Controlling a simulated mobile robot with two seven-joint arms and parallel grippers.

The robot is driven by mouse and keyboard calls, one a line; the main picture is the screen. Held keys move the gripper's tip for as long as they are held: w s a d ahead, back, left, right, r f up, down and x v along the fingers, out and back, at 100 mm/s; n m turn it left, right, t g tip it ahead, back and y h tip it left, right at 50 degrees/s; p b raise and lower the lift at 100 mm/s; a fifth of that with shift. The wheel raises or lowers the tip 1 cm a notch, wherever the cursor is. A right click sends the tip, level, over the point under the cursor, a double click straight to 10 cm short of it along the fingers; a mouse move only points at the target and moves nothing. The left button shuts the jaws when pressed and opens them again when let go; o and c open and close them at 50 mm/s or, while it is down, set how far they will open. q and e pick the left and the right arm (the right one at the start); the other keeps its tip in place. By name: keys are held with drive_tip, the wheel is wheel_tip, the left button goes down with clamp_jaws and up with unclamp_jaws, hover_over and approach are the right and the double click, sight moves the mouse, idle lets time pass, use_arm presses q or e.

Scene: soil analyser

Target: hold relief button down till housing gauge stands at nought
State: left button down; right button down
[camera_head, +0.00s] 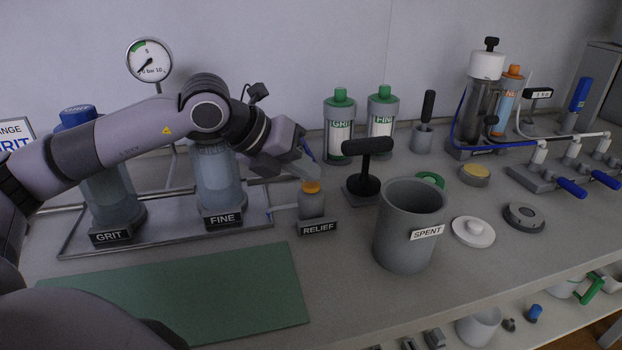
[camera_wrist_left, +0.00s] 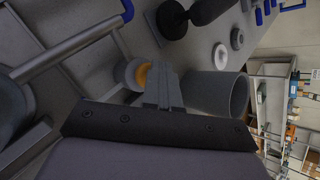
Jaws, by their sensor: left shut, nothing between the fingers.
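The relief button is an orange cap (camera_head: 312,186) on a small grey post behind the RELIEF label (camera_head: 318,228). My left gripper (camera_head: 308,171) is shut and empty, its tips right at the top of the cap. In the left wrist view the closed fingers (camera_wrist_left: 164,86) overlap the orange cap (camera_wrist_left: 143,76); I cannot tell how far it is pressed. The round housing gauge (camera_head: 149,60) stands at the back left; its needle points down-left, near the 0 mark. The FINE housing (camera_head: 217,180) and GRIT housing (camera_head: 110,195) stand beneath my left arm. My right gripper is out of view.
The grey SPENT bin (camera_head: 392,245) stands right of the button, and a black-handled tool (camera_head: 366,165) close behind it. A green mat (camera_head: 200,295) lies in front. Spare GRIT (camera_head: 338,128) and FINE (camera_head: 382,112) cartridges stand at the back.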

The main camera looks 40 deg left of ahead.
sight(304, 185)
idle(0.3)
use_arm(q)
drive_tip(key=shift+r+p, duration=0.6)
drive_tip(key=shift+r, duration=0.4)
wheel_tip(304, 185, up, 5)
drive_tip(key=p, duration=0.3)
drive_tip(key=shift+s, duration=0.1)
idle(0.4)
